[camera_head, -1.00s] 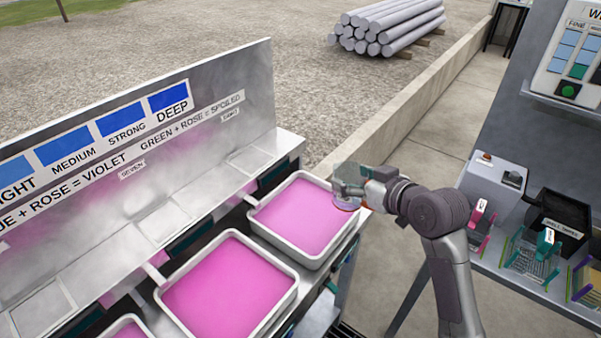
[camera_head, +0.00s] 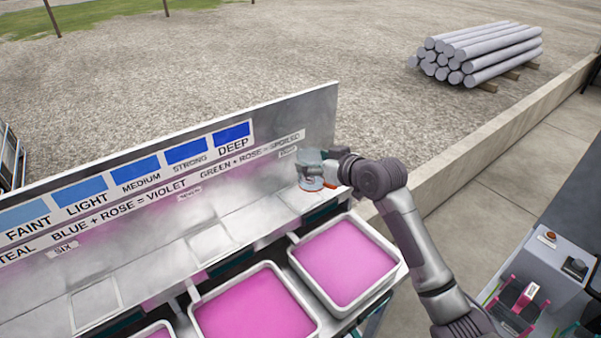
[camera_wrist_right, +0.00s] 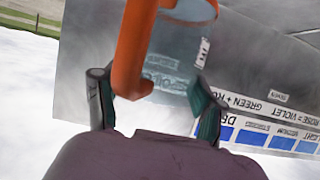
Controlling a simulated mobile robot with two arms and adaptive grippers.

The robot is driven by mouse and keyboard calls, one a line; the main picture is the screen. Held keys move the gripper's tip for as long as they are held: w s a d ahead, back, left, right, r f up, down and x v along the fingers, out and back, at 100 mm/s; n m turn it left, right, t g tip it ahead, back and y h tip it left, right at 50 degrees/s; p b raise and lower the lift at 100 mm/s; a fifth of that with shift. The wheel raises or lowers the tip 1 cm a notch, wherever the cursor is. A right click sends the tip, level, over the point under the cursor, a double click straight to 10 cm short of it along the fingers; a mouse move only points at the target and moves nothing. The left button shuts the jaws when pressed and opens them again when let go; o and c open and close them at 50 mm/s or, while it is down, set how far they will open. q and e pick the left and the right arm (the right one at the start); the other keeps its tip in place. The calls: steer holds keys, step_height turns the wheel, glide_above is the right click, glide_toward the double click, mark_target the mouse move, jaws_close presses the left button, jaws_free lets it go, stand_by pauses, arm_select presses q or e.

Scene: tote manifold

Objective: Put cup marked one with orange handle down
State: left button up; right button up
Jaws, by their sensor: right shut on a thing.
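The clear cup with an orange handle (camera_head: 309,166) is held by my right gripper (camera_head: 332,168) near the right end of the metal shelf, close to the upright sign panel. In the right wrist view the orange handle (camera_wrist_right: 133,50) lies between the two dark green fingers of the gripper (camera_wrist_right: 155,105), and the clear cup body (camera_wrist_right: 180,62) is beyond it. A small white label with dark marks shows on the cup side, too small to read. I cannot tell whether the cup's base touches the shelf. My left gripper is not in view.
Trays of pink liquid (camera_head: 347,262) stand in front of the shelf, with another tray (camera_head: 255,305) to the left. The sign panel (camera_head: 120,190) rises behind the shelf (camera_head: 235,225). A side table (camera_head: 560,280) holds a pink-handled item at the right.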

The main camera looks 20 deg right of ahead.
steer(key=w+a+f, duration=0.2)
steer(key=w, duration=0.1)
steer(key=shift+p, duration=0.3)
step_height(320, 180, down, 4)
steer(key=shift+r+p, duration=0.1)
steer(key=shift+p, duration=0.5)
steer(key=shift+f, duration=0.25)
steer(key=shift+f, duration=0.2)
steer(key=o, duration=1.1)
steer(key=shift+o, duration=0.2)
steer(key=shift+r, duration=0.15)
